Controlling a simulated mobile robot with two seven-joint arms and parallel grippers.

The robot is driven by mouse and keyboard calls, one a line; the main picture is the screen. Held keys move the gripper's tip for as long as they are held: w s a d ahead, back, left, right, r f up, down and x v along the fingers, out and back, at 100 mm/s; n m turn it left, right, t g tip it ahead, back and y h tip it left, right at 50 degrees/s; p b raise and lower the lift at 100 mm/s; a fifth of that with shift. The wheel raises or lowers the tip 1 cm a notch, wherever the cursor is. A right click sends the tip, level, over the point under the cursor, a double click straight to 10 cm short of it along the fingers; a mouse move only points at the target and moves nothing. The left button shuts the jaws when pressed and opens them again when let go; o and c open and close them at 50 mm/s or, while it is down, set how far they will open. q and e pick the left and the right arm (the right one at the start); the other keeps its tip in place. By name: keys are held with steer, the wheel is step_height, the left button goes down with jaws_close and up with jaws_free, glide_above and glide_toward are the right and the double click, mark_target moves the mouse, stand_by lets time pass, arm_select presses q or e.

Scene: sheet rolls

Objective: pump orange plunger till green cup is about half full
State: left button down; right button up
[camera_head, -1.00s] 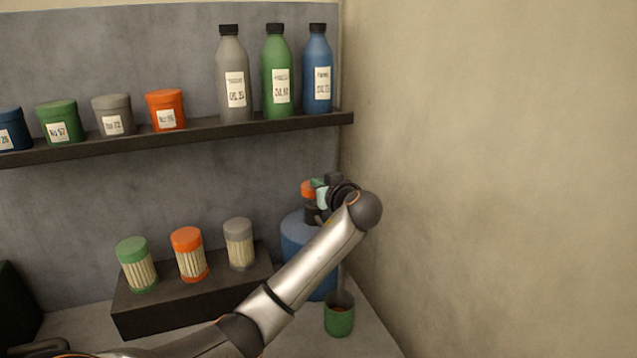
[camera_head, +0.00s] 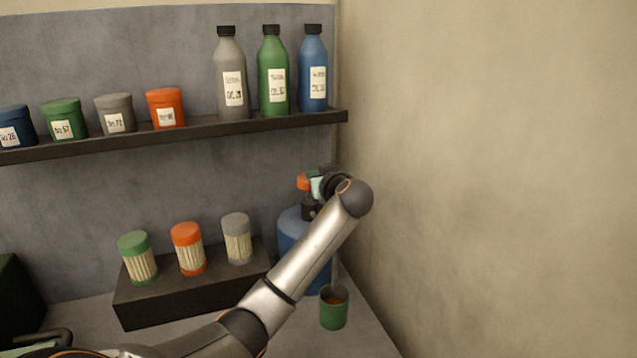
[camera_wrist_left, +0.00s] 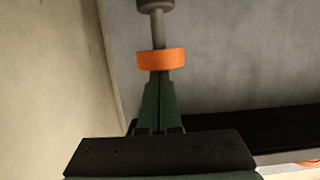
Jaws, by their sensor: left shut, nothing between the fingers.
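The orange plunger (camera_head: 303,181) tops the blue pump bottle (camera_head: 292,238) in the right corner. In the left wrist view the orange plunger (camera_wrist_left: 161,60) shows with its grey stem and dark collar. My left gripper (camera_head: 317,187) is shut and empty, its fingertips at the plunger's top; they seem to touch it. My arm hides much of the bottle. The green cup (camera_head: 334,314) stands upright on the counter, below and right of the bottle. An orange-brown content shows inside it; its exact level is hard to tell. My right gripper is not in view.
A dark block (camera_head: 190,296) left of the bottle holds three capped jars. The wall shelf (camera_head: 200,132) above holds several tubs and three bottles. The right wall (camera_head: 480,180) stands close to the bottle and cup. Some counter around the cup is clear.

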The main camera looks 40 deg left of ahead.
arm_select(q)
steer(key=b+v, duration=0.2)
steer(key=v, duration=0.8)
steer(key=shift+r, duration=0.3)
steer(key=shift+d, duration=0.1)
